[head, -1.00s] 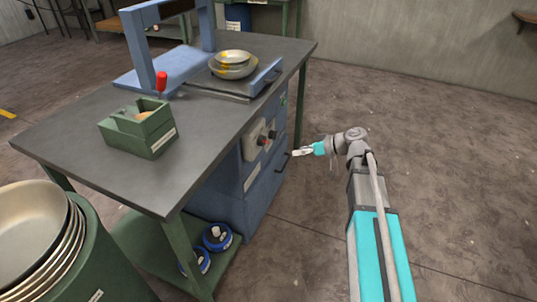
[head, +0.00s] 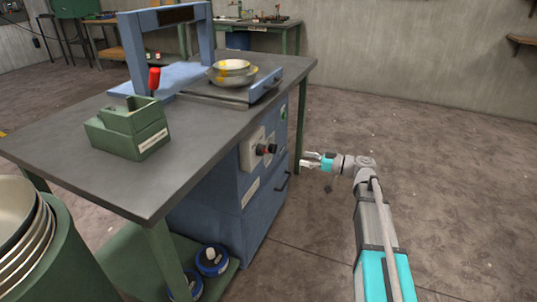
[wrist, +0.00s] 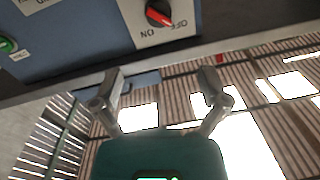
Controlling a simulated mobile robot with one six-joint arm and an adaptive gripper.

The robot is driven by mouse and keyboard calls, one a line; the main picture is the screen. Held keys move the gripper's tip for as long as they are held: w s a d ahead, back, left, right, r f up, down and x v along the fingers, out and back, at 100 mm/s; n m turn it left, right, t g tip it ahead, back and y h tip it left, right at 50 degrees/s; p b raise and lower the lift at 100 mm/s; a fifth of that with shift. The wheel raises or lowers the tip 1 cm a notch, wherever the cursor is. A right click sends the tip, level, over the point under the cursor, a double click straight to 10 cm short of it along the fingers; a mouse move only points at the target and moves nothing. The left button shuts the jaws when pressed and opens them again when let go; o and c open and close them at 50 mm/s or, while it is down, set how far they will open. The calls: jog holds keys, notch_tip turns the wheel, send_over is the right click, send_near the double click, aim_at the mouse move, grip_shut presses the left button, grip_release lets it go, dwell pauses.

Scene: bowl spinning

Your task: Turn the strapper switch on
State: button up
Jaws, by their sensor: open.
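The strapper is a blue cabinet (head: 222,212) under the grey worktable, with a pale control panel on its side. On the panel is a switch (wrist: 158,13), a black knob with a red pointer, beside the printed words ON and OFF; the wrist view shows it upside down at the top, partly cut off by the edge. In the head view the panel (head: 255,150) carries two small knobs. My gripper (head: 308,160) is open and empty, to the right of the panel and apart from it. Its two spread fingers show in the wrist view (wrist: 163,85).
A green round button (wrist: 7,45) shows at the wrist view's left. Floor right of my arm is clear.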

aim_at(267, 151)
jog(key=shift+a, duration=0.1)
jog(key=x, duration=1.3)
jog(key=shift+a, duration=0.35)
